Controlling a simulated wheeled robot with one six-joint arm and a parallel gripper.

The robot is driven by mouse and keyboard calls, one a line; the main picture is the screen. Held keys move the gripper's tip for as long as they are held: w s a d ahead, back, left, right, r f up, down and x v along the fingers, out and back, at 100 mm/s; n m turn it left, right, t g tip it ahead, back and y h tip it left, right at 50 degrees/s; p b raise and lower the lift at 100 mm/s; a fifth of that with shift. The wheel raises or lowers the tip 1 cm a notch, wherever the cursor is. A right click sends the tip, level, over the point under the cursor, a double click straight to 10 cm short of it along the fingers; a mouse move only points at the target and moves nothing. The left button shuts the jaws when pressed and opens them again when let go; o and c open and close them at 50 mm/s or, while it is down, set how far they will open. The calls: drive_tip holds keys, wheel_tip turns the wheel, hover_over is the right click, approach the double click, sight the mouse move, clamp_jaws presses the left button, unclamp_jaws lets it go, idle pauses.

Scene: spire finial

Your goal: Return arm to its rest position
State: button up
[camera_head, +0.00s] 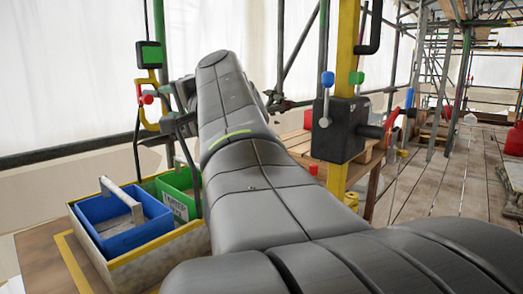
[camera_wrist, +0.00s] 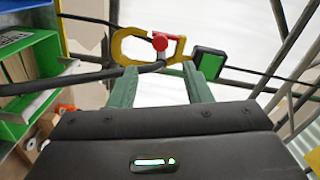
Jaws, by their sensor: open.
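My gripper (camera_wrist: 160,69) shows in the wrist view as two green fingers standing apart, with nothing clearly held between them. A yellow hook-shaped piece (camera_wrist: 121,43) with a red knob (camera_wrist: 160,41) lies just past the fingertips; I cannot tell whether they touch it. In the head view my grey arm (camera_head: 245,170) reaches from the lower right up to the upper left, bent at its far end. The arm hides most of my gripper there. The yellow piece (camera_head: 142,116) hangs left of the arm's far end, below a green-screened box (camera_head: 149,55).
A tray (camera_head: 150,255) with a blue bin (camera_head: 122,232) and a green bin (camera_head: 178,196) stands close left of my arm. A yellow post (camera_head: 346,60) with a dark lever box (camera_head: 341,130) stands right. Plank flooring (camera_head: 440,185) is open farther right.

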sight(150, 100)
drive_tip(key=x, duration=1.1)
drive_tip(key=shift+w+a, duration=0.2)
